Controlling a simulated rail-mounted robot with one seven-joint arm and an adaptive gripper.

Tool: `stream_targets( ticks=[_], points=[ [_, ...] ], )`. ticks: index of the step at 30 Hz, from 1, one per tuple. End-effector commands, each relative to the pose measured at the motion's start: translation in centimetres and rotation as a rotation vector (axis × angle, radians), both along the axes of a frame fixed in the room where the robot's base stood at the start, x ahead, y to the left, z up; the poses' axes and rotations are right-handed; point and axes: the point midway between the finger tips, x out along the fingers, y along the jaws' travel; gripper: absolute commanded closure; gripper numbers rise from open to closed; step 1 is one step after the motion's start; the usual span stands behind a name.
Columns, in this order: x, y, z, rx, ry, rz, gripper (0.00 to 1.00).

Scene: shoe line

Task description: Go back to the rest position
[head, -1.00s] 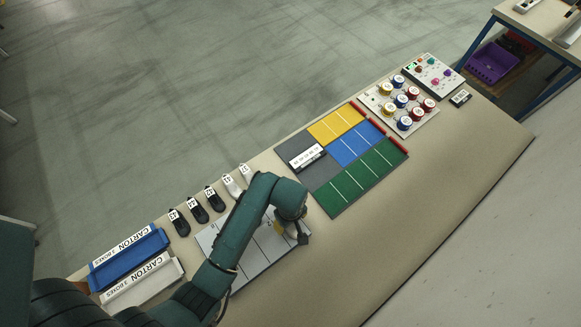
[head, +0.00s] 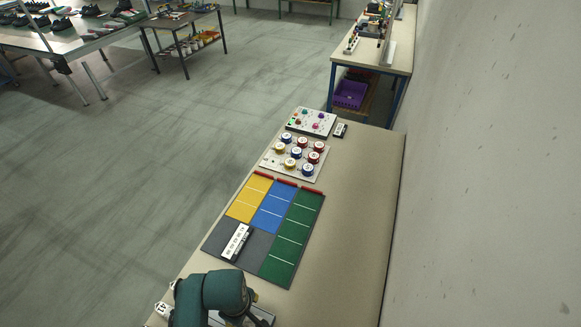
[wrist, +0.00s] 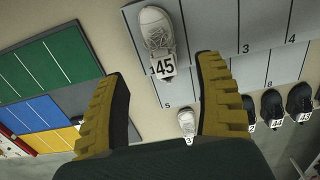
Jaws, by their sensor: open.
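My gripper (wrist: 163,75) is open in the wrist view, with its two yellow ribbed fingers spread apart and nothing between their pads. Beyond the fingers, a white shoe tagged 45 (wrist: 155,30) lies on the grey numbered board (wrist: 206,35), apart from them. In the head view my green arm (head: 215,292) is at the bottom edge, over the near end of the bench; its lower links are cut off and the fingers cannot be made out there.
Another white shoe (wrist: 186,122) and black tagged shoes (wrist: 272,103) stand beyond the board. The bench (head: 350,220) carries a yellow, blue and green mat (head: 292,237), a panel of round pieces (head: 270,161) and a control box (head: 325,131). The bench's right side is clear.

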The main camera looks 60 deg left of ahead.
Motion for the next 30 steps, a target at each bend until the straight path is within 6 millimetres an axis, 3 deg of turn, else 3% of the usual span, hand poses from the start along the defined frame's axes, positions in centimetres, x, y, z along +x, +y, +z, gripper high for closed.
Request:
stream_targets(
  ticks=[12, 15, 18, 30],
  points=[
    [0.0, -0.1, -9.5, -0.002, 0.001, 0.001, 0.3],
    [0.1, 0.1, -7.1, 0.006, -0.003, 0.001, 0.3],
    [0.0, 0.0, -5.9, 0.003, -0.002, 0.001, 0.3],
    [0.0, 0.0, -5.2, 0.0, 0.0, 0.0, 0.3]
  ],
)
